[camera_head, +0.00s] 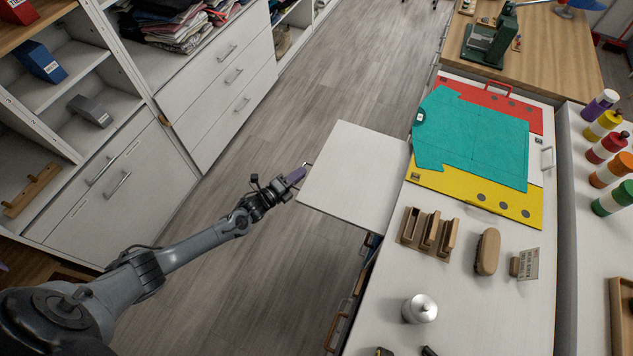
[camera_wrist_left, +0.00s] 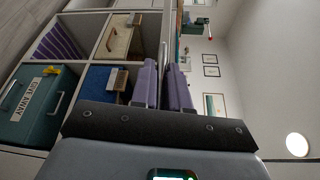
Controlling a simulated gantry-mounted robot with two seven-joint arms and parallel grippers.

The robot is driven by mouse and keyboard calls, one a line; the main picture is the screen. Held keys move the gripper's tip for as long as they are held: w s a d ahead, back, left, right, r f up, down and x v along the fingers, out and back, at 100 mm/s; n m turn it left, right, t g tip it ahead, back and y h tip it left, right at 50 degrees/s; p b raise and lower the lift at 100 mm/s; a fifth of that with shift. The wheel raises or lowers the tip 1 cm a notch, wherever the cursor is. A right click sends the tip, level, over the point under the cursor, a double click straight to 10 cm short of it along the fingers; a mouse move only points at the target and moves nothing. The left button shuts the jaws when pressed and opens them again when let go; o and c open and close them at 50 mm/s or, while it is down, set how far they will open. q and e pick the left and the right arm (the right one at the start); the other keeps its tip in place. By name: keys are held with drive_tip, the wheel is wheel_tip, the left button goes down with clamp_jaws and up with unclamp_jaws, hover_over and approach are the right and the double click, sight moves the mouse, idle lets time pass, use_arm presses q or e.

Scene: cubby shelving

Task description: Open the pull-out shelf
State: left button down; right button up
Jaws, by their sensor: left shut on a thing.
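The pull-out shelf (camera_head: 352,178) is a flat white panel in the head view. It sticks out to the left from the white counter (camera_head: 385,310), over the floor. My left gripper (camera_head: 299,174) is at the panel's left edge, where a small part of a metal handle shows. Its purple fingers also show in the left wrist view (camera_wrist_left: 162,72), close together with a thin metal bar between them. The gripper is shut on this handle. The fingers hide most of the handle. My right gripper is in neither view.
A teal sheet (camera_head: 470,140) lies on red and yellow boards on the counter. Wooden holders (camera_head: 428,232), a brush (camera_head: 487,252) and a metal shaker (camera_head: 419,309) stand nearer. White drawers (camera_head: 228,75) line the left. The floor between is clear.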

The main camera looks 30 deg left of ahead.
use_arm(q)
drive_tip(key=shift+s+a, duration=0.2)
drive_tip(key=shift+a, duration=0.85)
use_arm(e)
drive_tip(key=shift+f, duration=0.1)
use_arm(q)
drive_tip(key=c, duration=1.5)
unclamp_jaws()
drive_tip(key=shift+s, duration=0.1)
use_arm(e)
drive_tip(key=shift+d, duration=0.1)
use_arm(q)
drive_tip(key=p+v, duration=0.1)
drive_tip(key=v, duration=0.9)
drive_tip(key=shift+s+a, duration=0.1)
drive_tip(key=shift+s, duration=0.2)
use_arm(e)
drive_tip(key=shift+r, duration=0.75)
